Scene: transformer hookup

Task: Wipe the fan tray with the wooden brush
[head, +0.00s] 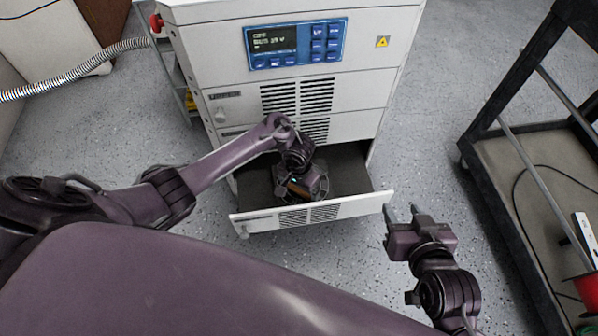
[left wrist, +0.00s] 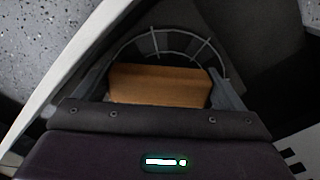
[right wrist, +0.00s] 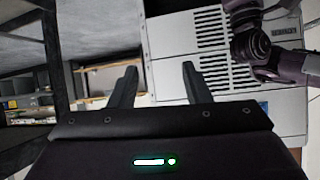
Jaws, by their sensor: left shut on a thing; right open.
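The fan tray (head: 350,168) is a drawer pulled out from the bottom of the white cabinet, with a dark floor and a white slotted front. A round wire fan guard shows in it, also in the left wrist view (left wrist: 205,47). My left gripper (head: 300,190) is inside the tray, low over the guard. It is shut on the wooden brush (left wrist: 160,86), a tan block between its fingers. The brush's bristles are hidden, so I cannot tell if they touch. My right gripper (head: 402,215) is open and empty, outside the tray's front right corner; its fingers show apart (right wrist: 158,85).
The white cabinet (head: 360,95) with a blue control panel (head: 297,43) stands behind the tray. A dark-framed cart (head: 530,165) stands at the right with a red spool (head: 587,288). A corrugated hose (head: 75,68) runs at the upper left. Speckled floor (head: 430,130) is clear between cabinet and cart.

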